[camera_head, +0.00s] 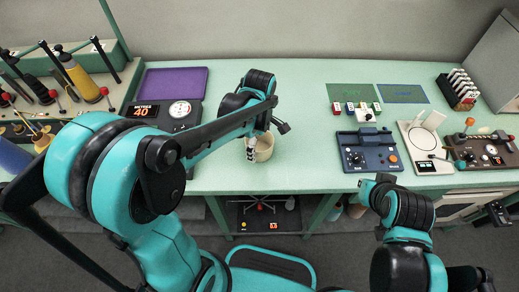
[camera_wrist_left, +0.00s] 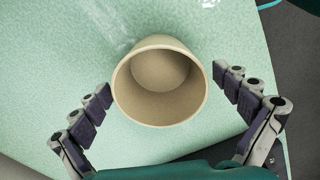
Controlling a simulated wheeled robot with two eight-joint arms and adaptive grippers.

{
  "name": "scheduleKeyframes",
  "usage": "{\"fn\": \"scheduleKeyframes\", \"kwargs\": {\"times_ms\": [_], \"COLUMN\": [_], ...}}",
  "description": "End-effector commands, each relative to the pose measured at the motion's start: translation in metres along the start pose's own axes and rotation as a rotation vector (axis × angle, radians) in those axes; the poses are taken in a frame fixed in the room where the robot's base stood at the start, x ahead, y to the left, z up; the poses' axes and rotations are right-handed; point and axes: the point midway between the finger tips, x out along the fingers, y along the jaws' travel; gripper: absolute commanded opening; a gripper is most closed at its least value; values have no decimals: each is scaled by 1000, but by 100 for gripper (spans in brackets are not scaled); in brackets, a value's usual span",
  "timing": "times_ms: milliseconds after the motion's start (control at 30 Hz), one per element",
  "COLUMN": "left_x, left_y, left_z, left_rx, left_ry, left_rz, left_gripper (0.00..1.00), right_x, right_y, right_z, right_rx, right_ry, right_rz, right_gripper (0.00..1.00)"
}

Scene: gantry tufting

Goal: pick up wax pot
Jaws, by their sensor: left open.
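The wax pot (camera_head: 265,147) is a beige, round, open-topped pot standing upright on the pale green table near its front edge. In the left wrist view the wax pot (camera_wrist_left: 160,112) looks empty, with its mouth facing the camera. My left gripper (camera_head: 254,150) is at the pot, and one striped finger shows at the pot's left side in the head view. In the left wrist view the left gripper (camera_wrist_left: 162,85) is open, one finger on each side of the pot with gaps between. My right arm shows at the lower right, but its gripper cannot be made out.
A dial device (camera_head: 180,109) and purple mat (camera_head: 176,82) lie left of the pot. A blue control box (camera_head: 367,152), white device (camera_head: 424,144) and brown box (camera_head: 482,152) stand right. The table between pot and blue box is clear.

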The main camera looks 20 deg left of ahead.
Motion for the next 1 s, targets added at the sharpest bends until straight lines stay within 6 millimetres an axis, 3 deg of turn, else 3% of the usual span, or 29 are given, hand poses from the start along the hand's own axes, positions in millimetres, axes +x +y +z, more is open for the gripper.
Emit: {"fn": "scheduleKeyframes", "kwargs": {"times_ms": [200, 400, 800, 1000], "left_x": [0, 0, -2, -20], "left_y": [0, 0, 0, 0], "left_z": [0, 0, 0, 0], "left_rx": [0, 0, 0, 0], "left_ry": [0, 0, 0, 0], "left_rz": [0, 0, 0, 0], "left_gripper": [97, 46, 45, 45], "right_x": [-1, 0, -1, -9], "right_y": [0, 0, 0, 0], "right_z": [-1, -1, -1, -7], "right_rx": [0, 0, 0, 0], "right_ry": [0, 0, 0, 0], "right_rz": [0, 0, 0, 0], "right_gripper": [0, 0, 0, 0]}}
